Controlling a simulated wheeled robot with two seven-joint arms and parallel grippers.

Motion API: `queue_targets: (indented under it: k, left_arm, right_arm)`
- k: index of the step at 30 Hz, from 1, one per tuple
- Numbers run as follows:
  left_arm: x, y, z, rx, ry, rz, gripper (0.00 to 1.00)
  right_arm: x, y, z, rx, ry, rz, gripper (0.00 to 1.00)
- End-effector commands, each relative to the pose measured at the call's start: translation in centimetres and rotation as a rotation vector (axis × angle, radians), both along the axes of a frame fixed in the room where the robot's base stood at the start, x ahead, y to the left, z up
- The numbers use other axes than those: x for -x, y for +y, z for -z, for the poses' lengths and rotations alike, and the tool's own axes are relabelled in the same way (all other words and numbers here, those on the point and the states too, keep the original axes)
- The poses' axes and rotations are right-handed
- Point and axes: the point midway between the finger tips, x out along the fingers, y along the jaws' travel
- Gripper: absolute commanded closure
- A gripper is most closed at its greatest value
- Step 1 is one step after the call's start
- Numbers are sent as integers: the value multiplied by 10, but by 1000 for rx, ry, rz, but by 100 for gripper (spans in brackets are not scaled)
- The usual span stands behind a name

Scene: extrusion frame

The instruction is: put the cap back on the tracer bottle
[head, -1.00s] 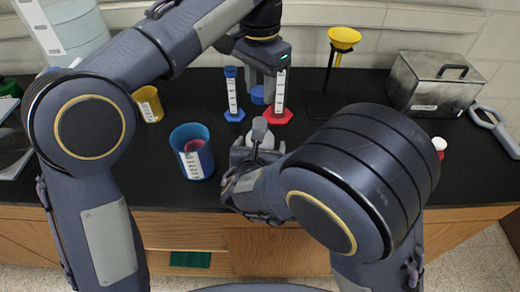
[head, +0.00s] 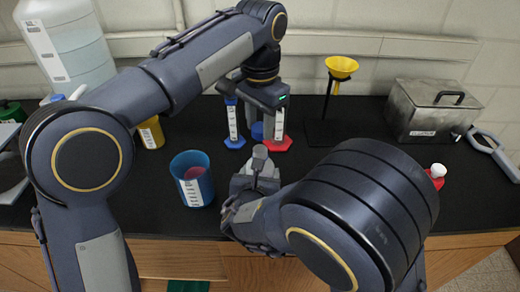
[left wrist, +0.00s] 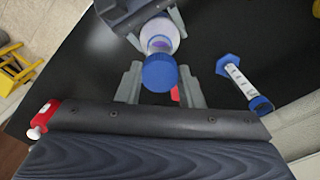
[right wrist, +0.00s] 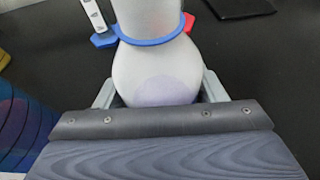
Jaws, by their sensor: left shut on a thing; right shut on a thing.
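The tracer bottle is pale and squeezable; it shows in the head view (head: 262,165) and in the right wrist view (right wrist: 155,65), with a blue band around its narrowing upper part. My right gripper (head: 257,178) is shut on its lower body and holds it upright. The blue cap (left wrist: 160,73) is between the fingers of my left gripper (left wrist: 160,85), which is shut on it. In the head view the cap (head: 257,131) appears above and behind the bottle's top, with a visible gap. The exact alignment cannot be told.
A blue beaker (head: 193,180) stands left of the bottle. Blue-based (head: 233,122) and red-based (head: 279,125) cylinders stand close behind. A yellow funnel on a stand (head: 340,68), a metal box (head: 436,110) and a red bottle with white cap (head: 438,171) are right.

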Motion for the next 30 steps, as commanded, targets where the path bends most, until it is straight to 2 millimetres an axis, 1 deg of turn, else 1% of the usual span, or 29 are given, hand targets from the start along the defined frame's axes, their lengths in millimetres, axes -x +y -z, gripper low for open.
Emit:
queue_targets:
  k: [1, 3, 7, 23, 30]
  left_arm:
    - [1, 1, 8, -2, 4, 0, 87]
    - [1, 1, 18, -3, 3, 0, 87]
    - [1, 1, 29, -1, 1, -1, 87]
    - [1, 1, 30, -1, 1, -1, 87]
    - [1, 1, 42, -1, 1, -4, 87]
  right_arm:
    - [0, 0, 0, 0, 0, 0, 77]
    - [0, 0, 0, 0, 0, 0, 77]
    - [0, 0, 0, 0, 0, 0, 77]
    - [0, 0, 0, 0, -1, 0, 77]
    - [0, 0, 0, 0, -1, 0, 77]
